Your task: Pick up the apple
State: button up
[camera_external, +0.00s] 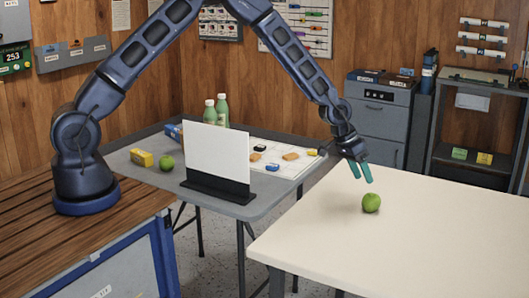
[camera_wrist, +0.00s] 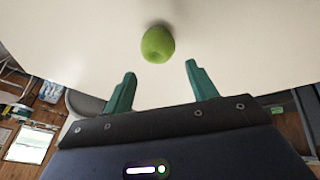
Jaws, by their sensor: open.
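A green apple (camera_external: 371,202) sits on the cream table (camera_external: 450,225) near its left side. It also shows in the wrist view (camera_wrist: 158,44), a little beyond my fingertips and between their lines. My gripper (camera_external: 362,173) is open and empty, with teal fingers pointing down, above and slightly left of the apple in the external view. My gripper also shows in the wrist view (camera_wrist: 161,70), its two fingers apart and not touching the apple. A second green apple (camera_external: 166,162) lies on the grey folding table at the left, beside a yellow box.
The grey table (camera_external: 225,206) holds a white upright panel (camera_external: 217,152) on a black stand, a yellow box (camera_external: 142,158), green bottles (camera_external: 222,110) and a white board (camera_external: 275,163) with small items. The cream table is otherwise clear. A cabinet (camera_external: 380,115) and a shelf (camera_external: 478,125) stand behind.

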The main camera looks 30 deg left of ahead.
aim_at(370, 198)
jog(key=x, duration=0.4)
jog(key=shift+s+x, duration=0.15)
jog(key=shift+x, duration=1.15)
jog(key=shift+s+x, duration=0.15)
jog(key=shift+x, duration=1.15)
jog(key=shift+a+f, duration=0.1)
jog(key=shift+a, duration=0.1)
jog(key=c, duration=0.7)
